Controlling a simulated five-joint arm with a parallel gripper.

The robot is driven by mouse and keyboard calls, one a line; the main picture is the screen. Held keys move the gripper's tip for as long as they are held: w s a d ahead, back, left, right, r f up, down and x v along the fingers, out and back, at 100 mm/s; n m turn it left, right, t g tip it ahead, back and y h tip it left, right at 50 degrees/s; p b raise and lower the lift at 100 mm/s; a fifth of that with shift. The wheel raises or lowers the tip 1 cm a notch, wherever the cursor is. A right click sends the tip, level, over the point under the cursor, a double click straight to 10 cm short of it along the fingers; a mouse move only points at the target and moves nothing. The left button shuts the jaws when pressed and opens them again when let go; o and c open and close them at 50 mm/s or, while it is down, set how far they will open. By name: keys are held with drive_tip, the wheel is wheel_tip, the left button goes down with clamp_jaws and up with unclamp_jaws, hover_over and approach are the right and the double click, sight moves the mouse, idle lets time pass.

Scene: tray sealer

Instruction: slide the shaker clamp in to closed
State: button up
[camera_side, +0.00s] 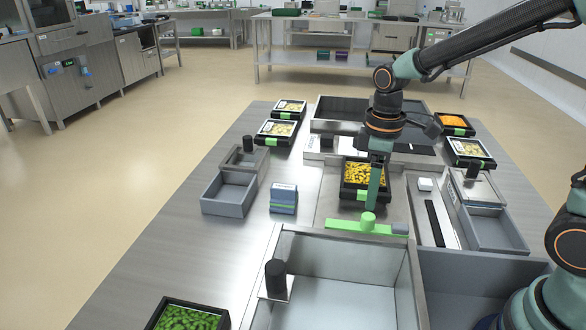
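A bright green clamp bar with a round knob, which looks like the shaker clamp (345,225), lies across the back edge of the large steel bin. A grey piece joins its right end. My gripper (370,207) points straight down, with its teal fingers right above or at the green knob. I cannot tell whether the fingers touch the knob or hold it. From this side the fingers overlap, so their opening is hidden. A black tray of yellow food (352,178) sits just behind the gripper, partly covered by it.
The steel bin (330,250) in front has a black-handled plate at its left. Grey bins (228,193) stand at left and more (495,233) at right. A blue stack (283,199) and a tray of green food (187,316) are on the table. Filled trays (276,133) line the back left.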

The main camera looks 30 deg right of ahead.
drive_tip(key=s+d+r+m+t, duration=0.1)
drive_tip(key=s+r+m+t, duration=0.4)
drive_tip(key=r, duration=0.4)
drive_tip(key=shift+s+d+r+m+t, duration=0.25)
drive_tip(key=shift+s+d+m+t, duration=0.1)
drive_tip(key=shift+s+m, duration=0.65)
drive_tip(key=shift+w, duration=0.15)
drive_tip(key=shift+w, duration=0.1)
drive_tip(key=n+g, duration=0.6)
drive_tip(key=n, duration=0.1)
approach(369, 216)
wheel_tip(369, 216, down, 11)
drive_tip(key=shift+r, duration=0.1)
